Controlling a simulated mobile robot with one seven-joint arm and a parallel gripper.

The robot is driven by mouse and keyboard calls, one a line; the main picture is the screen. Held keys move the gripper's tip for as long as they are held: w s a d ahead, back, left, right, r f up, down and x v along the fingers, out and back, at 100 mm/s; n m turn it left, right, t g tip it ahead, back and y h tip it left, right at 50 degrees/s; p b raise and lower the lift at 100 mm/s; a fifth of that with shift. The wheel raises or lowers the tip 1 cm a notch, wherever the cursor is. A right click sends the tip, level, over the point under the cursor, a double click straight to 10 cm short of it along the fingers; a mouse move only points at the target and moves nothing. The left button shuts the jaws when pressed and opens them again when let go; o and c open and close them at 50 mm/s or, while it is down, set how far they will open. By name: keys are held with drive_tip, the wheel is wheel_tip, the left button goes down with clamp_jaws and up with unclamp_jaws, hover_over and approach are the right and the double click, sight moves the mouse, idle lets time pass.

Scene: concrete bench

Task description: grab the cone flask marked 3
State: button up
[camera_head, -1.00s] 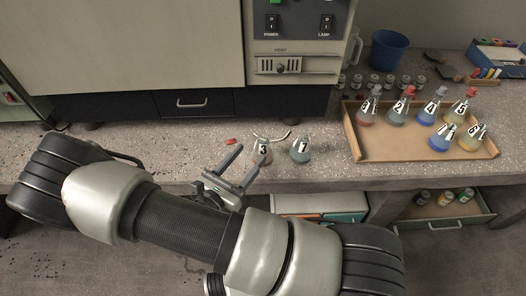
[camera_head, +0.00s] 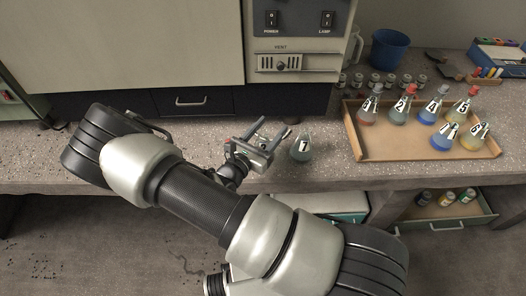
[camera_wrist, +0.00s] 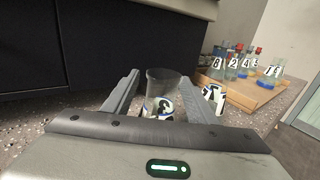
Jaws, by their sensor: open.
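The cone flask marked 3 (camera_wrist: 161,90) is a clear, open-topped flask with a white label. In the wrist view it stands between the two fingers of my gripper (camera_wrist: 159,79), its lower part hidden by the gripper body. In the head view my gripper (camera_head: 274,125) is open over the bench, its fingers pointing away toward the cabinet, and it hides most of this flask. The fingers lie either side of the flask; whether either touches it I cannot tell. The flask marked 7 (camera_head: 302,149) stands just right of my gripper, and shows in the wrist view (camera_wrist: 214,98).
A wooden tray (camera_head: 377,154) of several numbered flasks stands to the right. The cabinet (camera_head: 296,62) rises behind the gripper. Small jars (camera_head: 375,81) and a blue bucket (camera_head: 389,50) stand at the back. The bench is clear between flask 7 and the tray.

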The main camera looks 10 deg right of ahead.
clamp_jaws()
idle(0.3)
